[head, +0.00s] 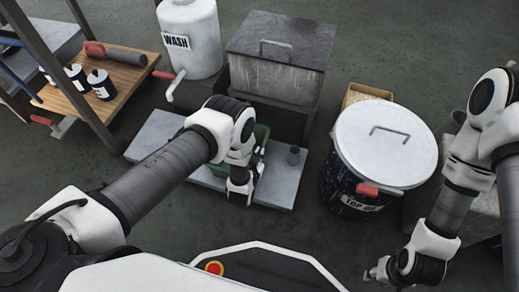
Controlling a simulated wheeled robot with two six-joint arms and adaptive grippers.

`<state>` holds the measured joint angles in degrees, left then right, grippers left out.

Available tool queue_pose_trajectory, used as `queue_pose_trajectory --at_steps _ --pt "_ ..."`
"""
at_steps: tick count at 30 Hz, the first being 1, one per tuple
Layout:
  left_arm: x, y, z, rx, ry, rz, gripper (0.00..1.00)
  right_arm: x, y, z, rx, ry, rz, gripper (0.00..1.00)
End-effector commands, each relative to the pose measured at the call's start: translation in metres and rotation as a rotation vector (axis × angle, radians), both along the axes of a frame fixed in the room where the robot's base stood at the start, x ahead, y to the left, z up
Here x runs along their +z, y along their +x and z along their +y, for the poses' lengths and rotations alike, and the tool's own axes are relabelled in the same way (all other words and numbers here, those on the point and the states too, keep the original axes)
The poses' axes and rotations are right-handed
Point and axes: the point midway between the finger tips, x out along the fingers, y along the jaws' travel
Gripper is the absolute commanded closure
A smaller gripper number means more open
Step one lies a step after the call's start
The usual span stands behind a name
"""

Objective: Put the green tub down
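The green tub (262,133) is mostly hidden behind my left gripper (246,184). Only strips of green show beside the wrist, above a pale grey slab (284,190). My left gripper points down at the tub's near right side, with its fingers close to or on the tub's edge. I cannot tell whether they are closed on it, or whether the tub rests on the slab. My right gripper (374,272) is low at the front right, away from the tub. Its fingers are too small and turned to read.
Behind are a white WASH tank (190,35) and a grey lidded box (283,50). A drum with a white lid (385,143) stands right. A wooden shelf (125,75) with several cans is left.

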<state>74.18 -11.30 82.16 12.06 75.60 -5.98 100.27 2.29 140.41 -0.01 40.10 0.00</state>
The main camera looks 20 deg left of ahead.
Motion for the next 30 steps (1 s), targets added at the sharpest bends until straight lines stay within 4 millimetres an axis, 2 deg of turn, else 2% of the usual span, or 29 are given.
queue_pose_trajectory --at_steps 4,6,7,18,23,30 --pt "-0.004 0.001 0.0 0.0 0.0 -0.002 1.0 -0.004 0.0 0.0 0.0 0.0 -0.001 0.6" --pt "-0.002 0.001 0.0 0.0 0.0 -0.002 0.76 -0.002 0.0 0.0 0.0 0.0 -0.001 0.6" --pt "-0.002 0.001 0.0 0.0 0.0 -0.002 0.69 -0.002 0.0 0.0 0.0 0.0 -0.001 0.6" --pt "0.004 -0.002 0.0 0.0 0.0 -0.001 0.69 0.004 0.0 0.0 0.0 0.0 -0.001 0.6" --pt "0.018 -0.029 0.0 -0.001 0.001 0.002 0.69 0.023 0.0 0.0 0.0 0.0 -0.001 0.6" --pt "0.042 -0.086 -0.001 -0.001 0.001 0.001 0.69 0.051 0.0 0.0 0.0 0.0 -0.001 0.6"
